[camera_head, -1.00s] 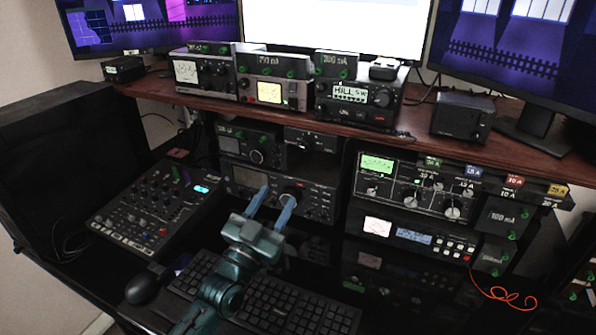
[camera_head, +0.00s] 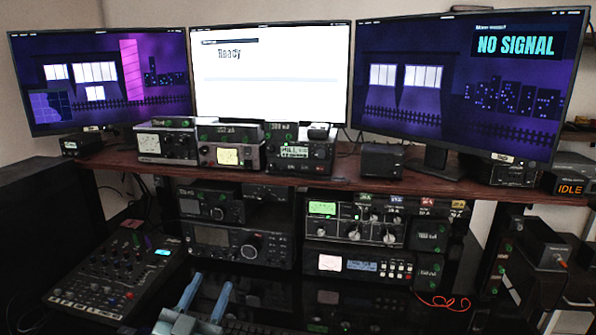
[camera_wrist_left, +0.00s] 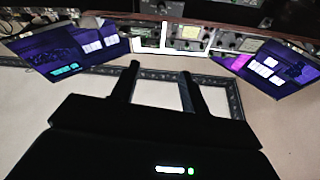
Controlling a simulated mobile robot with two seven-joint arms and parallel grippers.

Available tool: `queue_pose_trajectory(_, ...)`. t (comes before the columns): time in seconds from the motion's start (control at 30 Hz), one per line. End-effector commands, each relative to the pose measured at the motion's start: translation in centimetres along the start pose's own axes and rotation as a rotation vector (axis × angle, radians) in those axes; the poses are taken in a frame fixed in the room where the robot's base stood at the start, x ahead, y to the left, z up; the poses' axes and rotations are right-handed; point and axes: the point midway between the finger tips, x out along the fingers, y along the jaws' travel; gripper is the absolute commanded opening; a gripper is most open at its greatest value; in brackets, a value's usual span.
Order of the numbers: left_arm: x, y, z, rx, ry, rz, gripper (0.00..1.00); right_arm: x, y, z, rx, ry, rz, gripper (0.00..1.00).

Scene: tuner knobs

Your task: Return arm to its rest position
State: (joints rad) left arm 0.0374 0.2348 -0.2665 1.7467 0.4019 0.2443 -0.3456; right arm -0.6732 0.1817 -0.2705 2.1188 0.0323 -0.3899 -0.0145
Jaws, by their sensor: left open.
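My left gripper (camera_head: 206,284) shows at the bottom edge of the head view. Its two blue fingers are apart, with nothing between them. It is below and in front of the large radio (camera_head: 238,246) with the round tuning knob (camera_head: 250,246), clear of it. In the left wrist view my left gripper (camera_wrist_left: 160,72) has two dark parted fingers in front of a pale wall and a dark-framed picture. My left arm is mostly cut off below the head view. My right gripper is not in view.
A wooden shelf (camera_head: 330,182) carries small radios and three monitors, the middle one (camera_head: 270,85) reading "Ready". A mixer (camera_head: 118,275) lies left of my gripper. A tuner panel (camera_head: 355,225) and a red cable (camera_head: 443,302) are to the right.

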Motion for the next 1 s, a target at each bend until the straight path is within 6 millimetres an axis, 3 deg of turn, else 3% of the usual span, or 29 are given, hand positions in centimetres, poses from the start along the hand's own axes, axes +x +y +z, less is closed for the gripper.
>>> queue_pose_trajectory(0.03, -0.3, 0.2, 0.2, -0.004, -0.014, 0.004, 0.45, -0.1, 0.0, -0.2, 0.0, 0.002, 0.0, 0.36)
queue_pose_trajectory(0.27, -7.8, 4.2, 4.7, -0.073, -0.309, 0.079, 0.45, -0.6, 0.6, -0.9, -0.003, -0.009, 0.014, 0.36)
queue_pose_trajectory(0.43, -15.6, 7.1, 7.1, -0.13, -0.581, 0.115, 0.45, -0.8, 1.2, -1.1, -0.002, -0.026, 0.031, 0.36)
queue_pose_trajectory(0.63, -24.9, 9.4, 8.1, -0.181, -0.884, 0.12, 0.45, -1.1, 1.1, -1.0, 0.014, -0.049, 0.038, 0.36)
queue_pose_trajectory(0.8, -27.8, 9.8, 8.2, -0.193, -0.979, 0.113, 0.45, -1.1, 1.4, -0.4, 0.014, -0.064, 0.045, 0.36)
queue_pose_trajectory(1.0, -28.0, 9.8, 8.2, -0.194, -0.984, 0.112, 0.44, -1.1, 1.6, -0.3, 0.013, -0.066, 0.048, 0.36)
